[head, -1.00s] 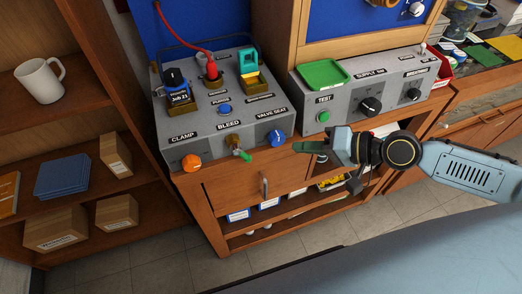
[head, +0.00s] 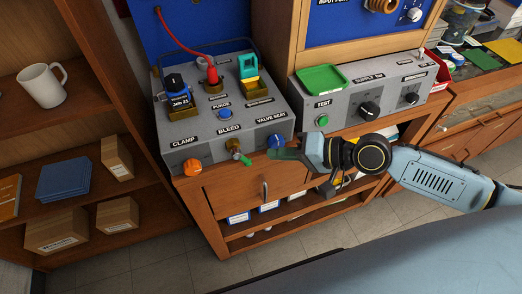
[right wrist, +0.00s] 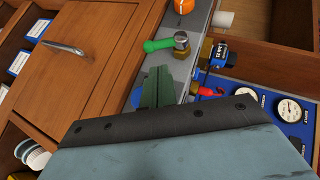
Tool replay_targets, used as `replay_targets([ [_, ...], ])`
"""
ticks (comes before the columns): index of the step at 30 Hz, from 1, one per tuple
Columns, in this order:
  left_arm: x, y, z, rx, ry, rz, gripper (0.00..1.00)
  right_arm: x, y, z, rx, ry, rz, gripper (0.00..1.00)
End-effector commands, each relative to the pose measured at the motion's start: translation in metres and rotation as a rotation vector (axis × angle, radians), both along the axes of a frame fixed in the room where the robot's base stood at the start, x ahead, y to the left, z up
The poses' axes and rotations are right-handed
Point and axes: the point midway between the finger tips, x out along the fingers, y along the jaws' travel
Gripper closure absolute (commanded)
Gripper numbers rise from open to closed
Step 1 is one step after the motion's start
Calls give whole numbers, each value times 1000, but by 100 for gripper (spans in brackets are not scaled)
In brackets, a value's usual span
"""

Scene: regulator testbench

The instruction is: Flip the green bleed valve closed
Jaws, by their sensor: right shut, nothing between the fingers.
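The green bleed valve lever (head: 245,160) sits on the front face of the grey test box (head: 203,151), under the BLEED label. It points down and to the right from its brass body (head: 233,146). In the right wrist view the green lever (right wrist: 158,45) sticks out left from a round metal end (right wrist: 181,40). My right gripper (head: 273,154) is shut and empty, just right of the lever and apart from it. Its dark green fingers (right wrist: 156,88) show below the lever in the wrist view. My left gripper is not in view.
The orange CLAMP knob (head: 192,167) is left of the valve. The blue VALVE SEAT knob (head: 275,140) is close to my right fingertips. A second grey box (head: 345,108) with a green tray (head: 322,78) stands to the right. A wooden drawer (head: 250,190) lies below.

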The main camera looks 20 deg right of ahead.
Motion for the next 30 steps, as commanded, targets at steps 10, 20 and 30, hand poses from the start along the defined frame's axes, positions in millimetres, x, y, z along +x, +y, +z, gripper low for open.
replay_targets([
  [10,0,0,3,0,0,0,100,24,32,-17,1,-1,-2,100],
  [20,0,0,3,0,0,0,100,26,37,-20,-1,0,0,100],
  [30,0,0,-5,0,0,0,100,27,40,-22,13,-1,9,100],
])
